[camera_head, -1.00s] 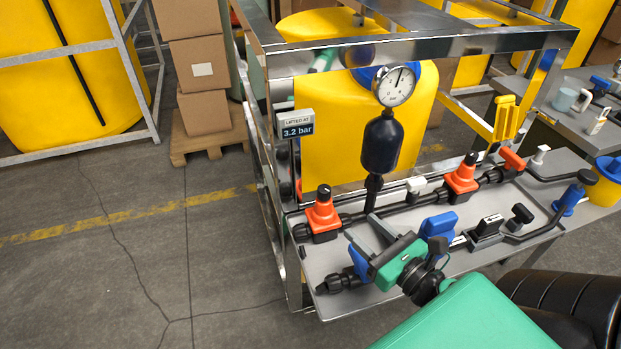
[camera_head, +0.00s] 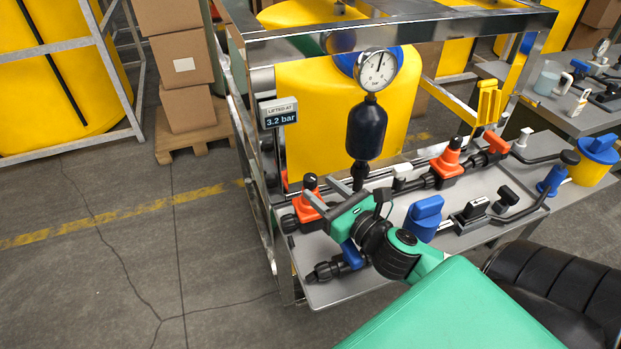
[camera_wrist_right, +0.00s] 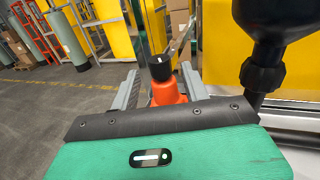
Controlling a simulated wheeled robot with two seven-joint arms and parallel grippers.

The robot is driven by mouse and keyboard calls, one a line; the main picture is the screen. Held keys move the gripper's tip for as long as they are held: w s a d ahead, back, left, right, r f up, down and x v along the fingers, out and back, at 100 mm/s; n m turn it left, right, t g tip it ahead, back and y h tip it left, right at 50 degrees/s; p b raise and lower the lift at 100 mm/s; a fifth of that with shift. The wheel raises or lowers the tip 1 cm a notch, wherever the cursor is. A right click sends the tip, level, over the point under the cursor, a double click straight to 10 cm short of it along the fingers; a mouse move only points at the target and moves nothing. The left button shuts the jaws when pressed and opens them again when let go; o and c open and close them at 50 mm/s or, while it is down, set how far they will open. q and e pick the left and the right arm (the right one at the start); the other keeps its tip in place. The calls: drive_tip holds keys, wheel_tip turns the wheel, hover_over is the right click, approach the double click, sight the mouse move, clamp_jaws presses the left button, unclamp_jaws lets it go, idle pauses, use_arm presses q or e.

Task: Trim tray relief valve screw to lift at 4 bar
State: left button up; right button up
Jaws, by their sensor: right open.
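The left orange relief valve (camera_head: 303,209) stands on the tray (camera_head: 290,246) with a black screw cap (camera_head: 310,181) on top. My right gripper (camera_head: 312,209) is open, its fingers reaching to either side of this valve. In the right wrist view the orange body (camera_wrist_right: 167,92) and black cap (camera_wrist_right: 161,67), with a white mark, sit between the two grey fingers (camera_wrist_right: 158,90); contact cannot be told. A display (camera_head: 280,114) reads "LIFTED AT 3.2 bar". The round gauge (camera_head: 376,70) has its needle near the top. My left gripper is not in view.
A black dampener (camera_head: 366,131) stands under the gauge, just behind my right gripper. A second orange valve (camera_head: 448,160), a blue-handled part (camera_head: 425,216) and a yellow bracket (camera_head: 487,103) are to the right. The metal frame (camera_head: 390,32) crosses above.

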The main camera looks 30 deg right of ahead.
sight(314, 184)
drive_tip(key=shift+w+a, duration=0.15)
drive_tip(key=shift+w, duration=1.05)
drive_tip(key=shift+w+a, duration=0.1)
drive_tip(key=shift+w, duration=1.05)
drive_tip(key=c, duration=0.9)
